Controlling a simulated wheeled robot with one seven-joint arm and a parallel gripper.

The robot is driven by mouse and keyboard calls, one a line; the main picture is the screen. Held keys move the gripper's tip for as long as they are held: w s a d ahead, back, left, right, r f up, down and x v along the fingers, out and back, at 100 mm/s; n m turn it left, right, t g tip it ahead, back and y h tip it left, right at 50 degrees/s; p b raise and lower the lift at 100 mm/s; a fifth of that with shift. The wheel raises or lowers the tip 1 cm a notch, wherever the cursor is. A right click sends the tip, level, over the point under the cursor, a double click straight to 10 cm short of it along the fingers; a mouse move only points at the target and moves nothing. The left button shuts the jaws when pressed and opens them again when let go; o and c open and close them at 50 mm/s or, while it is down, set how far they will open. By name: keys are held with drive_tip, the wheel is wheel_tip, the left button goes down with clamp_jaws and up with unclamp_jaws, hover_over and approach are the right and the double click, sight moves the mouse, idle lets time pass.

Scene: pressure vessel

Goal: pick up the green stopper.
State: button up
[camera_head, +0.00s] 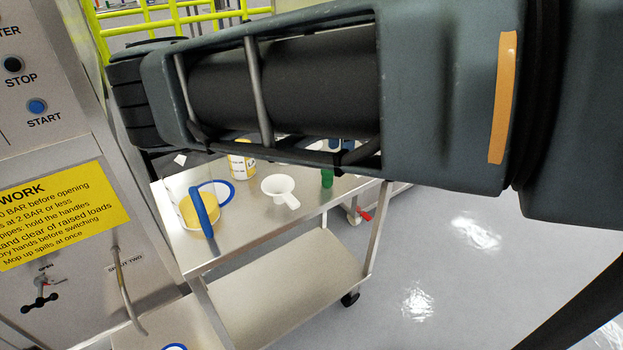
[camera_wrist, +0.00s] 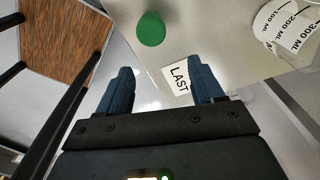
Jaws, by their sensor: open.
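The green stopper (camera_wrist: 151,28) shows in the wrist view as a round green top on the steel cart's surface, ahead of my fingertips. In the head view the stopper (camera_head: 327,178) is a small upright green piece near the cart's right end, just below my arm, which hides what is behind it. My gripper (camera_wrist: 160,68) has two blue fingers spread wide apart with nothing between them. The stopper lies beyond the fingertips, apart from both.
The wrist view shows a "LAST" label (camera_wrist: 177,80) and a graduated beaker (camera_wrist: 291,32).

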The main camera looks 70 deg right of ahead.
sight(327, 174)
drive_tip(key=shift+w+a+r+y, duration=0.1)
drive_tip(key=shift+w+a+y, duration=0.2)
drive_tip(key=shift+w+a, duration=0.7)
drive_tip(key=shift+a+f+p, duration=0.15)
drive_tip(key=shift+f+p, duration=0.05)
drive_tip(key=shift+f, duration=1.7)
drive_tip(key=shift+a+f+p, duration=0.1)
drive_tip(key=shift+f+p, duration=0.1)
drive_tip(key=shift+f, duration=1.7)
drive_tip(key=c, duration=1.1)
drive_tip(key=shift+r, duration=0.1)
